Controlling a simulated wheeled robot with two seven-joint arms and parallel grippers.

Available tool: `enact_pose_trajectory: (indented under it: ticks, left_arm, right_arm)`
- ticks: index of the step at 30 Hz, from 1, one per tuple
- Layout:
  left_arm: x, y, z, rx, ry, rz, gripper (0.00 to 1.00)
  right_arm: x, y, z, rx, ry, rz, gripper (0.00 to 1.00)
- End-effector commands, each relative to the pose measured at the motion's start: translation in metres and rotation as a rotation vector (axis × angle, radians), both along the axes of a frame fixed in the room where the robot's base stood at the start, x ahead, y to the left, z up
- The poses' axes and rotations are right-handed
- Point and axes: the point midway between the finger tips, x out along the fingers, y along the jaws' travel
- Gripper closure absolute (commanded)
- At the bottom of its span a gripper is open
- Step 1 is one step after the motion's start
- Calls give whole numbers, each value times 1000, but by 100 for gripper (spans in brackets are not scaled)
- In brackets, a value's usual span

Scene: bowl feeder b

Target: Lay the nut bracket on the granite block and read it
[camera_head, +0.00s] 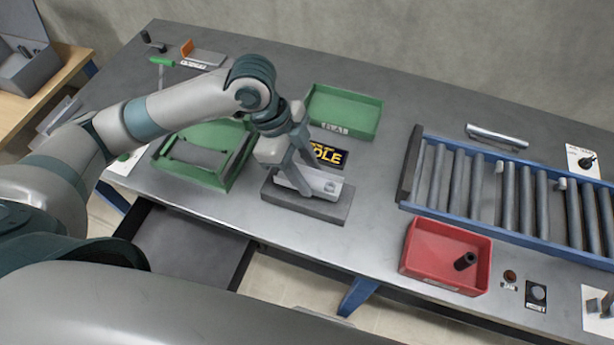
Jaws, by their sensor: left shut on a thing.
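The granite block (308,205) is a dark grey slab near the front edge of the bench, in the middle of the head view. A light metal piece, which looks like the nut bracket (322,184), lies along the top of the block or just over it; I cannot tell whether it touches. My left gripper (294,176) reaches down from above and is shut on the left part of the bracket. Its fingers hide some of that part. My right gripper is not in view.
A black plate with yellow lettering (326,154) lies behind the block. Green trays (345,112) stand behind and left (205,177). A red bin (446,256) with a dark cylinder and a blue-framed roller conveyor (505,195) are right. An open drawer (190,250) is below the bench.

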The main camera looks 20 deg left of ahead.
Motion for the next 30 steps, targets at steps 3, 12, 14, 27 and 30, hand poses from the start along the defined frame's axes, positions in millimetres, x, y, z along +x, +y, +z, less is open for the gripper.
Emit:
enact_pose_trajectory:
  ticks: [3,12,14,27,30]
  left_arm:
    - [-1,0,-14,0,5,1,88]
    - [0,0,-25,0,0,-1,88]
    - [0,0,-25,0,0,-1,88]
    - [-1,0,-27,1,0,0,44]
    - [0,0,-27,1,0,0,44]
  right_arm:
    - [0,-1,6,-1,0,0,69]
    - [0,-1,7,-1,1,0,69]
    - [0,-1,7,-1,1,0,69]
    - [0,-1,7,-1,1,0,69]
    - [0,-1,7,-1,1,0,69]
